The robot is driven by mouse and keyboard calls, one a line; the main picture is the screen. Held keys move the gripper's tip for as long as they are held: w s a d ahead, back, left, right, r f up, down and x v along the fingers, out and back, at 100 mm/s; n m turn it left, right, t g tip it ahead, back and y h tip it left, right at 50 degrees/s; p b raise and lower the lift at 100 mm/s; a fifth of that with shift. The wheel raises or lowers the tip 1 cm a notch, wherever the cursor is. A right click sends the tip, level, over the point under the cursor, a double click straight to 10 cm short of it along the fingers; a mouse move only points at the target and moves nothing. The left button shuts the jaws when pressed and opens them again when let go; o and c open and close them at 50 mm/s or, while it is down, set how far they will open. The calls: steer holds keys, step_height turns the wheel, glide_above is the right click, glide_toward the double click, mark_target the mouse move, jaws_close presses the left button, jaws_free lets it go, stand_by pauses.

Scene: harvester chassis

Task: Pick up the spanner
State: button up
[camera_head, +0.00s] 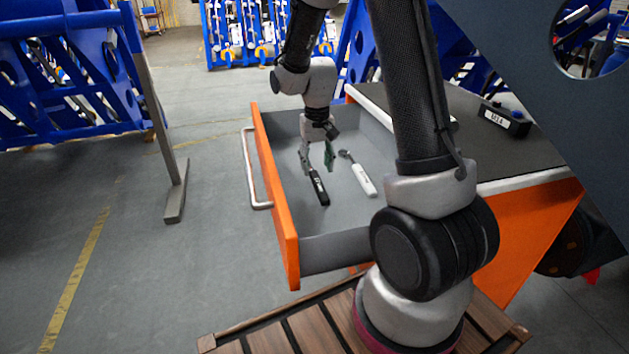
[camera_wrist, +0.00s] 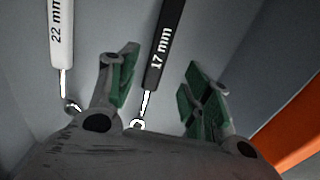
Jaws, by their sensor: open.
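A black-handled spanner marked 17 mm (camera_head: 319,188) lies in the open drawer (camera_head: 275,200). A white-handled spanner marked 22 mm (camera_head: 362,181) lies to its right. My gripper (camera_head: 317,160) is inside the drawer, near the metal head end of the black spanner. In the wrist view my gripper (camera_wrist: 160,70) is open, with its green-padded fingers on either side of the 17 mm spanner (camera_wrist: 162,45). The 22 mm spanner (camera_wrist: 61,35) is left of both fingers. Neither finger visibly touches a spanner; the height gap cannot be told.
The drawer has grey walls, an orange front and a metal handle (camera_head: 252,170). A dark cabinet top (camera_head: 500,150) with a black labelled box (camera_head: 504,118) stands to the right. Blue frames (camera_head: 70,75) stand at left. The drawer floor around the spanners is bare.

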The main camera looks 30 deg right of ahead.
mark_target(318, 182)
steer(key=f, duration=0.6)
steer(key=shift+s+d+f, duration=0.1)
steer(key=shift+s+f, duration=0.1)
steer(key=shift+s, duration=0.05)
jaws_close()
